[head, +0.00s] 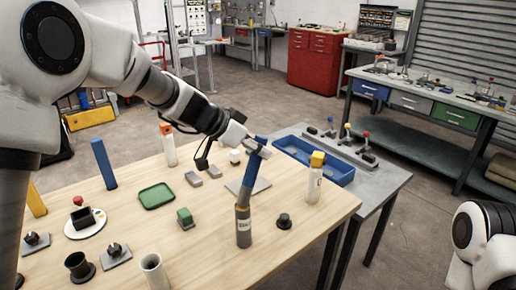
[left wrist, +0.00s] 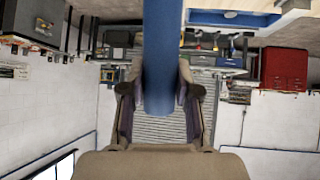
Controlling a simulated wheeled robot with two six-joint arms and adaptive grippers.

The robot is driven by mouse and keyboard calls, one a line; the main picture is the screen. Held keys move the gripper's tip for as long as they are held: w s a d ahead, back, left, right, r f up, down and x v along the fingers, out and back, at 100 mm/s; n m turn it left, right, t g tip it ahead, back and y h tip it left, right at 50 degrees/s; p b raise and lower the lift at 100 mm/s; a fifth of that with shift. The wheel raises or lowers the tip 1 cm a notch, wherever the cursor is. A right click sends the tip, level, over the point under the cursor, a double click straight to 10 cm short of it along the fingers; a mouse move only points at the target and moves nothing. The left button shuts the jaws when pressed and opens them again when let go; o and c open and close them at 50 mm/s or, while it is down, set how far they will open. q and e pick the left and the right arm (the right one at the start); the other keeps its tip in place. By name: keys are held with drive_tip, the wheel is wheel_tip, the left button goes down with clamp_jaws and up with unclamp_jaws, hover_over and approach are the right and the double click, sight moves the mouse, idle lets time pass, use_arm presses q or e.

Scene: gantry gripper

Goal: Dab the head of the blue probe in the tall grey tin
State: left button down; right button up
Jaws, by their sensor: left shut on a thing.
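The blue probe (head: 250,181) stands tilted in my left gripper (head: 257,147), its top leaning to the right. My left gripper is shut on its upper part. In the left wrist view the blue shaft (left wrist: 161,60) passes between the two fingers (left wrist: 160,100). The tall grey tin (head: 243,232) with a white label stands upright near the table's front edge. My right gripper is not in view; part of my right arm shows at the lower right.
A black knobbed piece (head: 284,221) and a yellow-capped white bottle (head: 314,184) stand right of the tin. A blue tray (head: 334,178) sits on the grey side table.

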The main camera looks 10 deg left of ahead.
use_arm(q)
drive_tip(key=shift+f+b, duration=0.15)
drive_tip(key=shift+b, duration=0.35)
idle(0.9)
idle(0.4)
drive_tip(key=shift+r+p, duration=1.65)
drive_tip(key=shift+r, duration=2)
drive_tip(key=shift+f, duration=0.1)
wheel_tip(320, 180, down, 7)
drive_tip(key=b, duration=0.3)
drive_tip(key=shift+w, duration=0.1)
drive_tip(key=shift+s, duration=0.2)
drive_tip(key=shift+w, duration=0.1)
